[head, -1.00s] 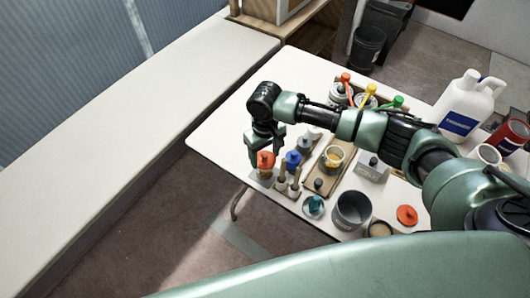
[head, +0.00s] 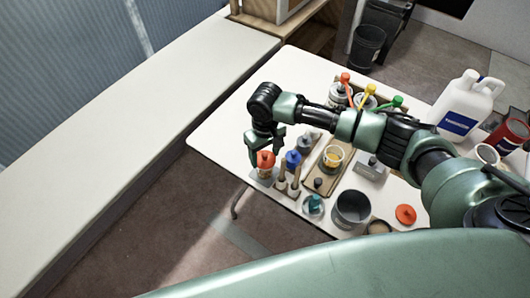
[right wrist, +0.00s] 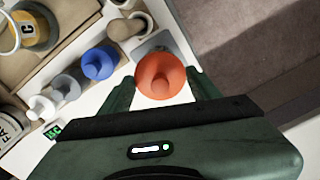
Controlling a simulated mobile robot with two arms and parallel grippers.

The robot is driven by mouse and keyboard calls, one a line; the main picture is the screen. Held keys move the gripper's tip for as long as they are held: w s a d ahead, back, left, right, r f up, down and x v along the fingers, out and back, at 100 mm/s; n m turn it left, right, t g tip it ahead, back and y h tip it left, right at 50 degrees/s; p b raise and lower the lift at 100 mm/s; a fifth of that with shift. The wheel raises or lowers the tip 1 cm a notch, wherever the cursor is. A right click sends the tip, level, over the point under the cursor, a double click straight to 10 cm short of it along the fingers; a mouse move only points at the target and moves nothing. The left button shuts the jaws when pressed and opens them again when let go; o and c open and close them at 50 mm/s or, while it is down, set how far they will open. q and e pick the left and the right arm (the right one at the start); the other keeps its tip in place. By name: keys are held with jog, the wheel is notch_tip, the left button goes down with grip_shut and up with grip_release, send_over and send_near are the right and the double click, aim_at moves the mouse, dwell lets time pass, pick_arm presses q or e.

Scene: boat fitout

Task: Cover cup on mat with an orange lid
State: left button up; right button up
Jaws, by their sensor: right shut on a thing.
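An orange lid with a knob (head: 265,158) is between the fingers of my right gripper (head: 266,150), which is shut on it. The lid is at the top of a cup (head: 265,172) near the table's left front edge; whether it is fully seated I cannot tell. A grey mat (head: 257,182) shows under the cup. In the right wrist view the lid (right wrist: 160,76) hides the cup, with a finger on each side, and part of the mat (right wrist: 163,42) shows behind. My left gripper is not in view.
A blue-knobbed piece (head: 293,159) and wooden pegs (head: 282,177) stand close to the right of the cup. A tray (head: 319,186) with a yellow-banded cup (head: 332,158) is farther right. Another orange lid (head: 406,214) lies near a grey pot (head: 352,208).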

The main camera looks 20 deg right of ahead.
jog(key=shift+p, duration=0.45)
dwell(0.6)
jog(key=shift+f, duration=0.35)
dwell(0.7)
jog(key=shift+p, duration=0.45)
jog(key=shift+f, duration=0.1)
dwell(0.4)
jog(key=o, duration=1.4)
jog(key=shift+o, duration=1.4)
